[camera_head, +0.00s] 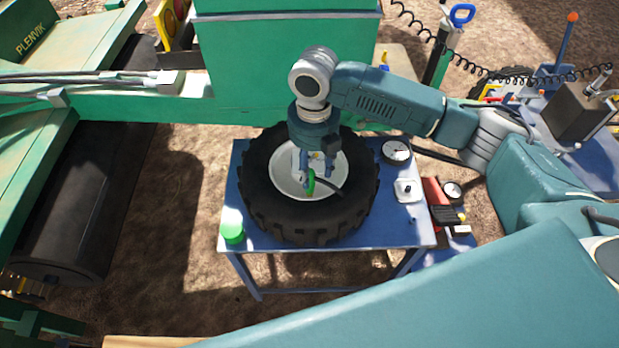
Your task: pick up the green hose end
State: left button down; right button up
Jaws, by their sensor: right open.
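The green hose end (311,181) is a small green ring over the pale wheel hub, with a short black hose (328,187) running from it to the right. The hub sits in the middle of a black tyre (310,220) that lies flat on a blue table (372,240). My right gripper (318,182) points down over the hub with its fingers open. The hose end shows right at the fingertips; I cannot tell whether they touch it. My left gripper is not in view.
A green-lidded jar (232,232) stands at the table's left front corner. A round gauge (396,152) and a small white box (407,190) lie right of the tyre. The green machine (270,70) stands close behind the table.

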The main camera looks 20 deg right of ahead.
jog(key=shift+w+a+f+p, duration=0.15)
jog(key=shift+f+p, duration=0.25)
jog(key=shift+f, duration=1.15)
jog(key=shift+w+a+f+p, duration=0.1)
jog(key=shift+a+f+p, duration=0.2)
jog(key=shift+f, duration=1.25)
grip_shut()
